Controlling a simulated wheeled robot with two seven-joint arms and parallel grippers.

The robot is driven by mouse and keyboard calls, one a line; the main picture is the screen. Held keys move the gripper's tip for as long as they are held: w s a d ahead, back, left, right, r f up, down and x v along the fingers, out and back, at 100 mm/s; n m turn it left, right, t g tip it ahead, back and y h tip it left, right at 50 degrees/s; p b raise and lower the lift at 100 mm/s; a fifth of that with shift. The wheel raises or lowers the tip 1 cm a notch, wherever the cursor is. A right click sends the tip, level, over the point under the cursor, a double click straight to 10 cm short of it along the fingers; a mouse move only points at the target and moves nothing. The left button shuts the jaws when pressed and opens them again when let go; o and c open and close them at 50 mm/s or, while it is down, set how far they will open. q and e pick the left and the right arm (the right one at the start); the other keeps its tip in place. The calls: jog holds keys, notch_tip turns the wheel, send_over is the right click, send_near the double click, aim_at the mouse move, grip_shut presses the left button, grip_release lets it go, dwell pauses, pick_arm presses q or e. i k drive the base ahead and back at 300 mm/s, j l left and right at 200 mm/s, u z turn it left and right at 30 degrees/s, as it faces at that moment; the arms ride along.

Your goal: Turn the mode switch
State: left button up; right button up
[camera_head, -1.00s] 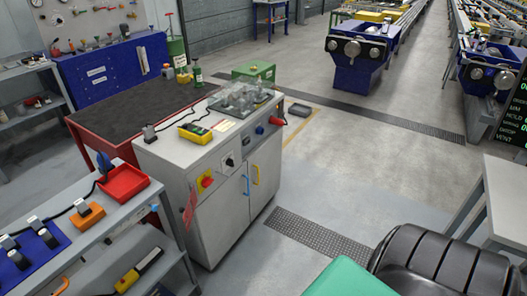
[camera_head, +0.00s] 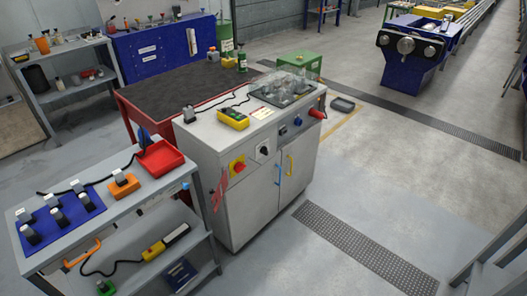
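A white-grey control cabinet (camera_head: 232,205) stands left of the middle in the head view, with controls along its upper front. A black rotary switch on a white plate (camera_head: 263,151) looks like the mode switch; its lettering is too small to read. To its left is a red knob on a yellow plate (camera_head: 238,168). To its right are a small blue part (camera_head: 297,121) and a red plug-like part (camera_head: 317,113). Neither of my grippers is in view.
A grey cart (camera_head: 160,204) with a red tray (camera_head: 160,158) stands left of the cabinet. A dark-topped red table (camera_head: 180,84) is behind it. A yellow handheld device (camera_head: 233,118) lies on the cabinet top. Open floor (camera_head: 370,190) with a grating (camera_head: 360,246) lies to the right.

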aim_at(264, 150)
jog(key=i+l+u, duration=0.1)
jog(key=i+l, duration=0.15)
jog(key=i+l+u, duration=0.1)
jog(key=l, duration=0.35)
jog(key=i+l+u, duration=0.1)
jog(key=i+l, duration=0.2)
